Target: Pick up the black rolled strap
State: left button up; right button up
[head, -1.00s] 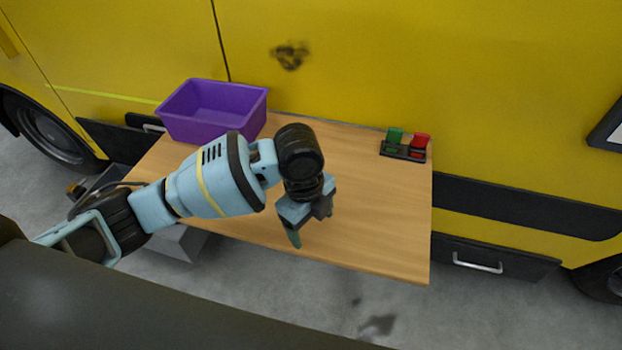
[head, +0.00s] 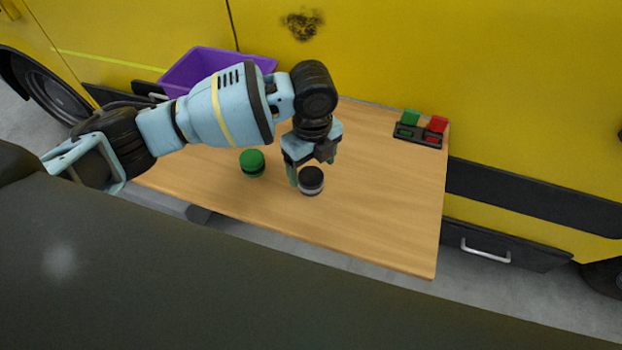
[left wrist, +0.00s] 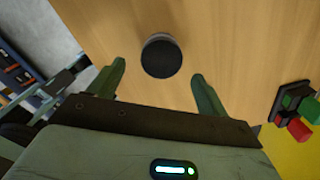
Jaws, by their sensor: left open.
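The black rolled strap (head: 312,179) is a short round roll with a paler band low on its side, standing on the wooden table (head: 380,210). In the left wrist view the black roll (left wrist: 161,57) lies ahead of and between the two spread fingers, with table showing on both sides of it. My left gripper (head: 311,172) is open and empty, just above and behind the roll in the head view; it also shows in the left wrist view (left wrist: 158,80). No contact shows. My right gripper is not in view.
A green roll (head: 252,163) stands on the table left of the black one. A purple bin (head: 190,68) is at the back left, partly behind my arm. A black holder with green and red blocks (head: 418,135) is at the back right. The table's right half is mostly clear.

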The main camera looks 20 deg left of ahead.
aim_at(311, 175)
pick_arm(q)
jog(key=f, duration=0.5)
jog(key=shift+w+a, duration=0.25)
jog(key=c, duration=1.2)
